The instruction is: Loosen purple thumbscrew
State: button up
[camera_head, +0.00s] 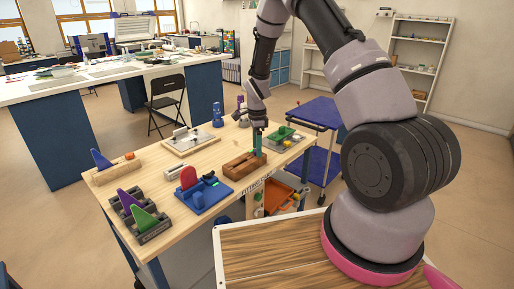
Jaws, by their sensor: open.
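My gripper (258,130) points down over the brown wooden fixture (240,166) near the right part of the wooden workbench (172,204). Its jaws are open, though small and dark in this view. A green-blue upright piece (257,146) shows right below the fingers; I cannot tell whether they touch it. I cannot make out a thumbscrew clearly. A purple fin-shaped piece (128,202) stands in a dark grey holder at the bench's front left.
A blue fixture with a red rounded piece (189,177) sits left of the brown fixture. A light tray (190,140) lies behind, and a grey fixture with a green piece (284,133) to the right. A blue cart (315,113) stands beyond. Bare wood shows between the fixtures.

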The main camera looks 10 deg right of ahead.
jog(key=shift+f, duration=0.2)
jog(key=shift+c, duration=0.3)
grip_shut()
